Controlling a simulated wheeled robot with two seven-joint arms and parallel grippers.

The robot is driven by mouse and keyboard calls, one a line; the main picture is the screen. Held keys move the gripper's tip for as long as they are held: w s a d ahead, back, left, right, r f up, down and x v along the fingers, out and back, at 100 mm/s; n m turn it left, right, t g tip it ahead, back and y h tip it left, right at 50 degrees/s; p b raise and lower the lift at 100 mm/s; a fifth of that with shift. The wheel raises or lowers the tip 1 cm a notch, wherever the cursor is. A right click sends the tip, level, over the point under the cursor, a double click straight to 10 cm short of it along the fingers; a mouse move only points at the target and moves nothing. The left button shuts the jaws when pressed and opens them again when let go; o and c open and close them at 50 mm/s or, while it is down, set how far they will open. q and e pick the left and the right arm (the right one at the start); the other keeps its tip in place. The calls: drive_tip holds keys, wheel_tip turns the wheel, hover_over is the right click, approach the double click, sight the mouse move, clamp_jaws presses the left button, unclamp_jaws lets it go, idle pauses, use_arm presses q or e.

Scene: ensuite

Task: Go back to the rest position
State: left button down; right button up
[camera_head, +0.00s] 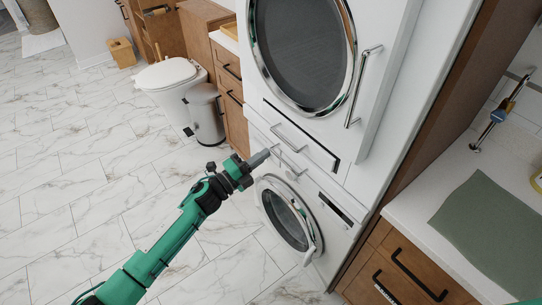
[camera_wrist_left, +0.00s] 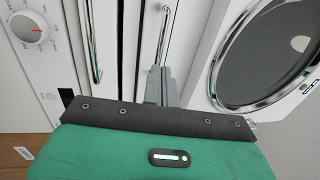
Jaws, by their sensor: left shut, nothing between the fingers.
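My left arm reaches in from the lower left of the head view, and its left gripper (camera_head: 264,155) is in front of the stacked white machines, by the bar handles between them. In the left wrist view the left gripper (camera_wrist_left: 161,75) is shut with nothing between its fingers. Its fingertips are close to a chrome bar handle (camera_wrist_left: 163,35); I cannot tell whether they touch it. My right gripper is not in either view.
The upper machine (camera_head: 300,50) has a round dark door and a long handle. The lower machine (camera_head: 288,220) has its round door at the front. A toilet (camera_head: 168,75) and bin (camera_head: 206,115) stand at the back. A counter (camera_head: 415,205) is at right. The marble floor (camera_head: 70,195) is clear at left.

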use_arm(q)
drive_tip(key=b+v, duration=0.1)
drive_tip(key=v, duration=0.8)
drive_tip(key=shift+b, duration=0.35)
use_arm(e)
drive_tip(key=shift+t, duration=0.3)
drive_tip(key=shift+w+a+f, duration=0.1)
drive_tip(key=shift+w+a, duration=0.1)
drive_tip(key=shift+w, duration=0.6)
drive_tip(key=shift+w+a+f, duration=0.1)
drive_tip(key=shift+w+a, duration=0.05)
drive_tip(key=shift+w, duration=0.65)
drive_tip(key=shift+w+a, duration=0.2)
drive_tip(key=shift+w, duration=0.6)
